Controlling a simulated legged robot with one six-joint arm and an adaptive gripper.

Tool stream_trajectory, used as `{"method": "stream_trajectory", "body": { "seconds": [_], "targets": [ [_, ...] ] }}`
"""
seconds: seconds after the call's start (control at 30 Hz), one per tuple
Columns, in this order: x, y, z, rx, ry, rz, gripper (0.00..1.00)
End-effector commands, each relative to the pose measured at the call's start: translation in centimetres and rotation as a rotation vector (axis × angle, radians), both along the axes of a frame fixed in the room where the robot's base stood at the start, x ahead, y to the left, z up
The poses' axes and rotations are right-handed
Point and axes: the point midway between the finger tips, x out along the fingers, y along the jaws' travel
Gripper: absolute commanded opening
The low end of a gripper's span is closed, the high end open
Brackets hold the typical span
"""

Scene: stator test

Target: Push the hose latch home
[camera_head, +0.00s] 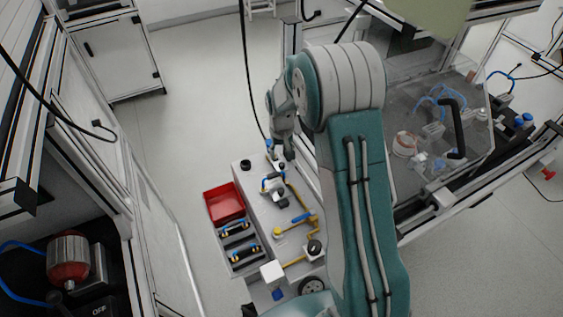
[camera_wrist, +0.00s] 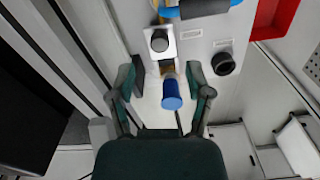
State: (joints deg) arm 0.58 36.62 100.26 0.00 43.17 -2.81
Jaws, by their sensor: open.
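My gripper (camera_wrist: 166,75) is open, with one finger on each side of the blue cap. Gaps show on both sides, and I see no contact. In the head view, my gripper (camera_head: 286,155) points down at the far end of the white cart top (camera_head: 247,182). A small blue part (camera_head: 270,145) shows beside it, and the fitting is mostly hidden there.
A grey-black knob (camera_wrist: 159,41) on a metal plate lies just beyond the fitting. A black round knob (camera_wrist: 223,63) stands to the right. A blue-handled part (camera_wrist: 203,9) is at the top. A red bin (camera_head: 225,203) hangs on the cart's left side.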

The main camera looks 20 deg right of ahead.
Motion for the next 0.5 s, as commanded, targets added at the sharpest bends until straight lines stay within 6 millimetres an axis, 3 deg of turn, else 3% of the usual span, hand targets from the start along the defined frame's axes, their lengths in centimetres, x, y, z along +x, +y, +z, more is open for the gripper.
{"method": "stream_trajectory", "body": {
  "seconds": [0.2,0.5],
  "targets": [
    [0.0,0.0,-3.6,0.0,0.001,0.0,0.65],
    [0.0,0.0,-4.9,0.0,-0.002,0.0,0.65]
  ]
}}
